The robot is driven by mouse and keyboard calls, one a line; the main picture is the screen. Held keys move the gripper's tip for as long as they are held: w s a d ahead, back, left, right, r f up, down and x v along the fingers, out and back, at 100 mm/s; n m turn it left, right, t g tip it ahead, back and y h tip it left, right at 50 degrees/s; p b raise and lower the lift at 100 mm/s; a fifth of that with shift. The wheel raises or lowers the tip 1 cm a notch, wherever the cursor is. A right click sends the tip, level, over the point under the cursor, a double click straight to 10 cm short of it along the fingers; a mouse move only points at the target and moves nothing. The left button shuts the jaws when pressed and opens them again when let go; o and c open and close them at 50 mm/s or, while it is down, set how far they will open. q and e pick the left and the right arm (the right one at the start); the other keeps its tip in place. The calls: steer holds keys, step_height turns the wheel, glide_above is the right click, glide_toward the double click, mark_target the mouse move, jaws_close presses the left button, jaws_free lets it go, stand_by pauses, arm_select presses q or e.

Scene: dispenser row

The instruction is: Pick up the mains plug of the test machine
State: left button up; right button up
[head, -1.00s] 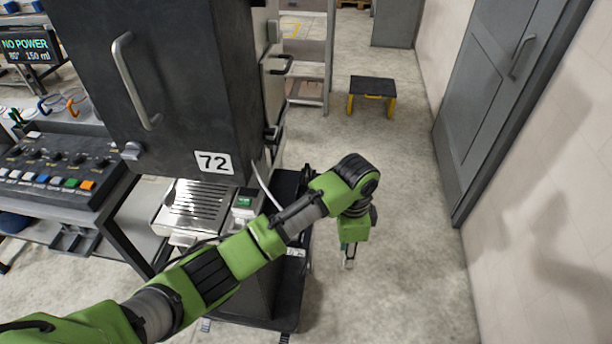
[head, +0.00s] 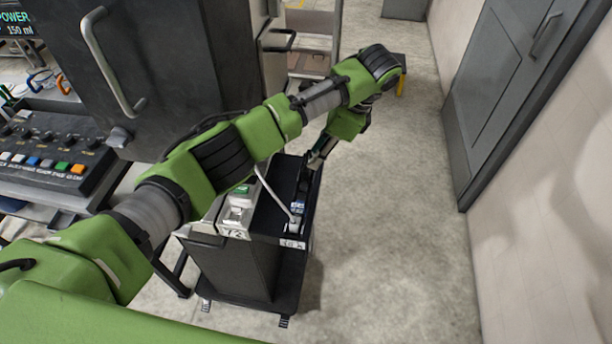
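The test machine is the tall dark cabinet (head: 165,70) with a metal handle, at the upper left. A pale cable (head: 270,190) runs down to a small light-coloured piece (head: 296,222) near the front edge of the black cart top. This piece looks like the mains plug, but it is too small to be sure. My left gripper (head: 317,160) points down over the far right edge of the cart, behind and above that piece and apart from it. Its fingers are small and partly dark, so I cannot tell whether they are open. My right gripper is out of view.
A control panel (head: 45,150) is at the left. Open floor (head: 390,230) lies right of the cart, up to a grey door (head: 500,90).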

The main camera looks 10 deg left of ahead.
mark_target(308, 169)
arm_select(q)
steer(key=shift+x, duration=0.85)
steer(key=shift+w+a+f+p, duration=0.1)
steer(key=shift+a+f+p, duration=0.2)
steer(key=shift+f+p, duration=0.25)
steer(key=p+x, duration=0.1)
steer(key=x, duration=0.2)
steer(key=shift+w+f, duration=0.1)
steer(key=shift+f, duration=0.5)
jaws_close()
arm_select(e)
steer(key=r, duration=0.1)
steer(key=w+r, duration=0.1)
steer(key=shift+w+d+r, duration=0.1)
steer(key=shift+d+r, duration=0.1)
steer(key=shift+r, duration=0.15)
